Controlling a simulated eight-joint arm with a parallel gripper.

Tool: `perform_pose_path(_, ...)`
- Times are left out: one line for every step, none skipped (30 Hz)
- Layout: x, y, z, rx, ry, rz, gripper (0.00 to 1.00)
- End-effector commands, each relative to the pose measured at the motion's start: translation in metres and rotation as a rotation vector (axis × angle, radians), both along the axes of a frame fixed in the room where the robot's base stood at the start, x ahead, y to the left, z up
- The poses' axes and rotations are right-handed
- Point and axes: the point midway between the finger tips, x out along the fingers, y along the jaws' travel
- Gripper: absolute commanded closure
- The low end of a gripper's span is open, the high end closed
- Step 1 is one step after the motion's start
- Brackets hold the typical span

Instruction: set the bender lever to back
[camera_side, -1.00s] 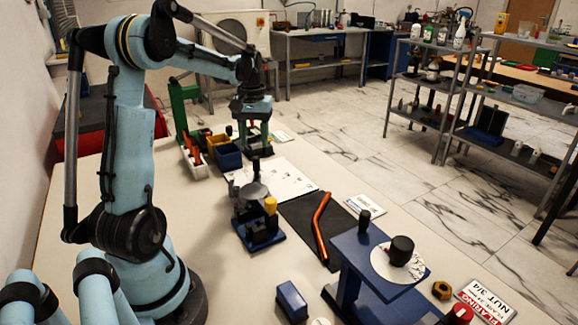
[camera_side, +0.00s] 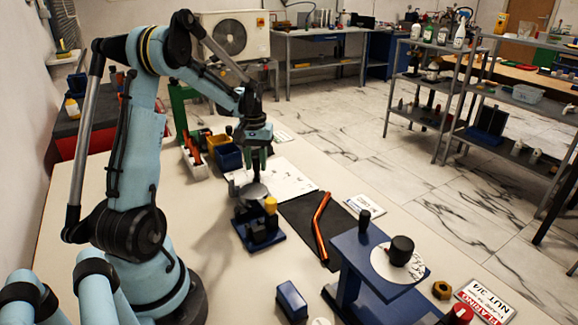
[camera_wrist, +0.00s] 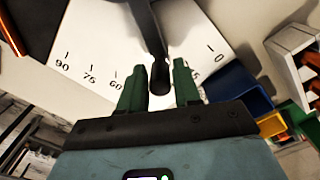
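The bender (camera_side: 258,222) stands on the table with a blue base, a grey round head and a yellow-capped part. Its lever (camera_side: 256,176) has a dark upright handle at the back of the head, partly hidden by my gripper. My gripper (camera_side: 257,158) has green fingers and is directly over the handle. In the wrist view, the black lever handle (camera_wrist: 158,55) passes between the two spread fingers of my gripper (camera_wrist: 159,66). Gaps show on both sides, so it does not look clamped. A white angle sheet (camera_wrist: 95,60) with degree marks lies below.
A blue stand with a dial (camera_side: 383,264) is at the front right. Blue and yellow bins (camera_side: 228,156) stand behind, left of my gripper. A blue block (camera_side: 292,300) lies in front.

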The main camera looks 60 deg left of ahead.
Motion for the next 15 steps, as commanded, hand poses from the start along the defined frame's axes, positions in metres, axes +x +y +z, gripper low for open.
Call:
perform_pose_path(0.0, 0.0, 0.0001, 0.0, 0.0, 0.0, 0.76)
perform_pose_path(0.0, 0.0, 0.0002, 0.0, 0.0, 0.0, 0.8)
perform_pose_path(0.0, 0.0, 0.0002, 0.0, 0.0, 0.0, 0.87)
perform_pose_path(0.0, 0.0, 0.0002, 0.0, 0.0, 0.0, 0.91)
perform_pose_path(0.0, 0.0, 0.0002, 0.0, 0.0, 0.0, 0.96)
perform_pose_path(0.0, 0.0, 0.0002, 0.0, 0.0, 0.0, 1.0)
perform_pose_path(0.0, 0.0, 0.0002, 0.0, 0.0, 0.0, 1.0)
perform_pose_path(0.0, 0.0, 0.0003, 0.0, 0.0, 0.0, 1.0)
perform_pose_path(0.0, 0.0, 0.0003, 0.0, 0.0, 0.0, 1.0)
perform_pose_path(0.0, 0.0, 0.0003, 0.0, 0.0, 0.0, 1.0)
perform_pose_path(0.0, 0.0, 0.0003, 0.0, 0.0, 0.0, 1.0)
perform_pose_path(0.0, 0.0, 0.0003, 0.0, 0.0, 0.0, 1.0)
perform_pose_path(0.0, 0.0, 0.0003, 0.0, 0.0, 0.0, 1.0)
perform_pose_path(-0.0001, 0.0, 0.0003, 0.0, 0.0, 0.001, 1.0)
perform_pose_path(-0.0004, 0.0002, 0.0004, 0.0, 0.0, 0.003, 1.0)
